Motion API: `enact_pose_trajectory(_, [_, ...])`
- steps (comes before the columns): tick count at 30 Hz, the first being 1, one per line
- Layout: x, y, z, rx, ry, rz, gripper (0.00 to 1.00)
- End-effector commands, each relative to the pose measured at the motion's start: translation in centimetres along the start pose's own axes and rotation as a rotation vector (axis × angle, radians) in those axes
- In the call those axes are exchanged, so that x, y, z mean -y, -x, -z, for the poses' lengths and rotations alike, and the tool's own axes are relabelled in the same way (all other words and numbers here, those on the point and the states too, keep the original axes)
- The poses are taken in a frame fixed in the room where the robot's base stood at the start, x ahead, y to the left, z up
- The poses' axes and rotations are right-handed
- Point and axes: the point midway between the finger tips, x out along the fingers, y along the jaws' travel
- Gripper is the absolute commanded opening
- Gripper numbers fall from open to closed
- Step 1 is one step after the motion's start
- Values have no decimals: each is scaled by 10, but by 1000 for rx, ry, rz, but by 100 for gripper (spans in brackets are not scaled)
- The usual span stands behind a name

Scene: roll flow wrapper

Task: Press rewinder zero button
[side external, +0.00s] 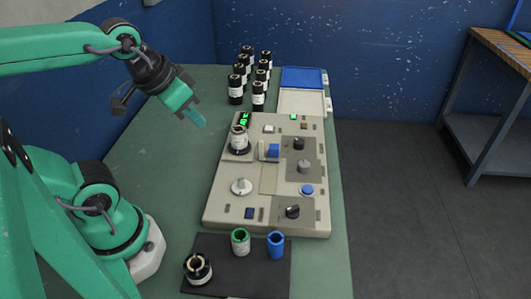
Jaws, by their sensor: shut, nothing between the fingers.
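The rewinder (222,205) is a beige panel machine on the green table. Its panel bears a round blue button (307,190), a small pale square button (269,129), a small amber-brown button (304,126) and a dark blue square (249,212). No label is readable, so I cannot tell which is the zero button. A green lit display (244,119) shows at its upper left. My gripper (201,122) is shut and empty, tilted down, in the air left of the machine's upper end and apart from it.
A dark-and-white roll (240,139) stands on the machine's upper left spindle; a white spindle (241,187) is below. Black knobs (299,144) rise on the right. Several black rolls (236,88) stand behind, beside blue and white trays (303,102). A black mat (245,279) with three rolls lies in front.

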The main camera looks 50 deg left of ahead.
Motion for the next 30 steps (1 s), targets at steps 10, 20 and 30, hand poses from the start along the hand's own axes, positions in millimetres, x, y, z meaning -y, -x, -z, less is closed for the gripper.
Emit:
enact_pose_trajectory(10, [0, 0, 0, 0, 0, 0, 0])
enact_pose_trajectory(20, [1, -1, 4, -1, -5, 2, 0])
enact_pose_trajectory(30, [8, -15, 35, -14, -57, 15, 0])
